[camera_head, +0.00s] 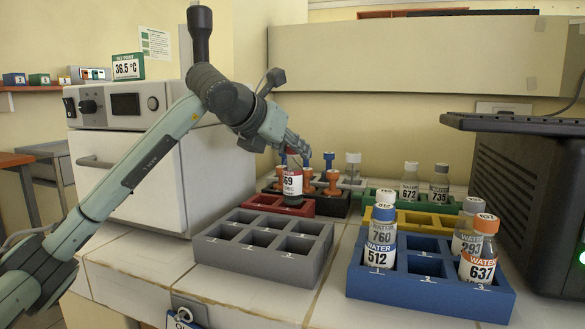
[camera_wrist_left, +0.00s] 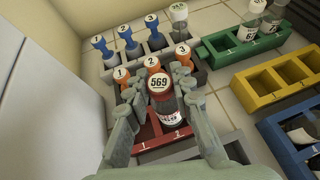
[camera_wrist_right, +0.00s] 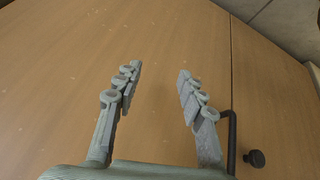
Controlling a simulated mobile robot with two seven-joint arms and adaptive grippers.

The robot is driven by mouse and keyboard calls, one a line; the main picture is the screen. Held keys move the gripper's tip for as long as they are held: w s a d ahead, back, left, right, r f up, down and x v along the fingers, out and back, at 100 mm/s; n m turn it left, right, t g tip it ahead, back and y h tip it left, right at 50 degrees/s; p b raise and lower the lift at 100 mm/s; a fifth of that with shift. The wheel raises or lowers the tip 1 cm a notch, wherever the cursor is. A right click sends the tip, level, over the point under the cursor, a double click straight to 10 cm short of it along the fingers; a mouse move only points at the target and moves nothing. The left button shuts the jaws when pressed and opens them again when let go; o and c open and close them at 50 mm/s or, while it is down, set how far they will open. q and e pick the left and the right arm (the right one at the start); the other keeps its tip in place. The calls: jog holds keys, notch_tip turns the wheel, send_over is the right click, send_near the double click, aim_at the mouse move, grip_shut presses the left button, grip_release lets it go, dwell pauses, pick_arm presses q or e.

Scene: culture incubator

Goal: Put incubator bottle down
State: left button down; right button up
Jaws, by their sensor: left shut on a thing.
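The bottle is upright at the right part of the red rack (camera_head: 262,201). In the left wrist view the bottle (camera_wrist_left: 166,107) stands between the fingers, and the red rack (camera_wrist_left: 150,143) shows below it with numbered slots. I cannot tell whether the bottle's base sits in a slot or just above it. My right gripper (camera_wrist_right: 155,85) is open and empty before a brown wooden surface.
An empty grey rack (camera_head: 222,256) stands in front of the red rack. A blue rack (camera_head: 420,297) with several water bottles is at right. Yellow (camera_head: 436,221) and green racks are behind it. Orange- and blue-topped items stand close behind the held bottle. The white incubator (camera_head: 140,165) is at left.

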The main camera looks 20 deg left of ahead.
aim_at(288, 164)
pick_arm(q)
notch_tip(288, 164, down, 4)
jog(key=shift+f, duration=0.1)
pick_arm(e)
jog(key=shift+w+a+r+t, duration=0.3)
jog(key=shift+w+t, duration=0.1)
jog(key=shift+w, duration=0.1)
jog(key=shift+w, duration=0.1)
pick_arm(q)
jog(key=c, duration=1.3)
grip_release()
pick_arm(e)
jog(key=shift+w+a+r+t+y, duration=0.3)
jog(key=shift+w+a+t, duration=0.1)
jog(key=shift+w+a, duration=0.25)
pick_arm(q)
jog(key=shift+s+a+r, duration=0.1)
jog(key=shift+s+r, duration=0.05)
jog(key=shift+r, duration=0.15)
jog(key=b+v, duration=0.1)
jog(key=v, duration=1)
jog(key=shift+s, duration=0.35)
pick_arm(e)
jog(key=shift+w+a+r+t+y, duration=0.3)
jog(key=shift+w+a+r+t, duration=0.2)
jog(key=shift+w+a, duration=0.25)
